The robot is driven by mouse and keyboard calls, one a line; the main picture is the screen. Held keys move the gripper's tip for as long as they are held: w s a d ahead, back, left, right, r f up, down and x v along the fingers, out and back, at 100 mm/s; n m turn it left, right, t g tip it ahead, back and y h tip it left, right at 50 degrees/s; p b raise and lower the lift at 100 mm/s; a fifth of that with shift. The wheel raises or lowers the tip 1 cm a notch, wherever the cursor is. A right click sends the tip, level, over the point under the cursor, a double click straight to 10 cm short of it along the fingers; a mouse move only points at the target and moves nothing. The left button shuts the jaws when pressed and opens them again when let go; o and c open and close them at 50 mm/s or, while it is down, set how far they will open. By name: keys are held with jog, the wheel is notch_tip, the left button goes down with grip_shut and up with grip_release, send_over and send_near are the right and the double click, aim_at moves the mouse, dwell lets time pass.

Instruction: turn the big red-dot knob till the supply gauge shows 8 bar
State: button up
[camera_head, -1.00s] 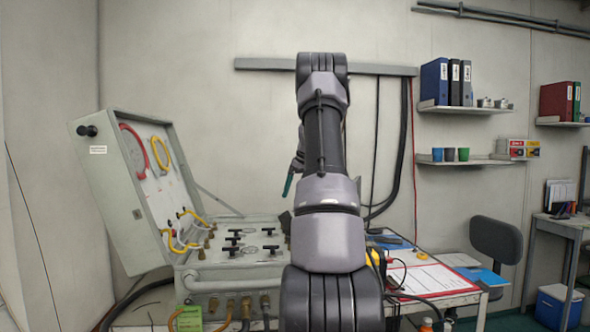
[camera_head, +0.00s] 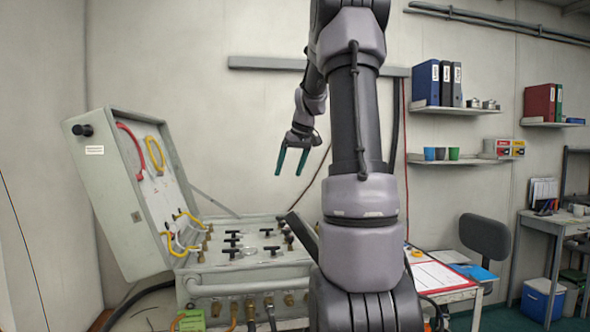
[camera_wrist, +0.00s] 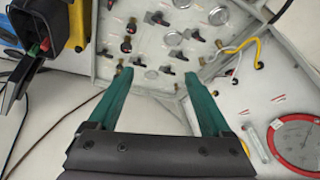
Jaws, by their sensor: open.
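The grey air panel (camera_head: 205,268) lies in an open case on the bench, with several black T-handled knobs and round gauges on its face. In the wrist view the panel (camera_wrist: 104,66) fills the top, with silver-rimmed gauges such as one gauge (camera_wrist: 219,16). Small knobs with reddish marks (camera_wrist: 126,45) show there, but I cannot tell which is the big red-dot knob. The gauge readings are too small to read, and I cannot pick out the supply gauge. My gripper (camera_head: 289,170) is open and empty, its teal fingers pointing down above the panel, apart from it.
The case lid (camera_head: 115,200) stands open at the left, with red and yellow hoses inside. A dark object with red and green tips (camera_wrist: 35,45) and a yellow item (camera_wrist: 80,25) are at the wrist view's upper left. Papers (camera_head: 440,275) lie right.

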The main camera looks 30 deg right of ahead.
jog(key=shift+s, duration=0.1)
jog(key=m+h, duration=0.2)
send_near(287, 229)
jog(key=shift+g, duration=0.3)
jog(key=x, duration=0.8)
jog(key=shift+w+d+f, duration=0.1)
jog(key=shift+w+f, duration=0.05)
jog(key=shift+w, duration=0.4)
grip_shut()
jog(key=shift+m, duration=1)
jog(key=shift+m+g+h, duration=0.3)
jog(key=shift+m+h, duration=0.1)
jog(key=shift+m, duration=0.4)
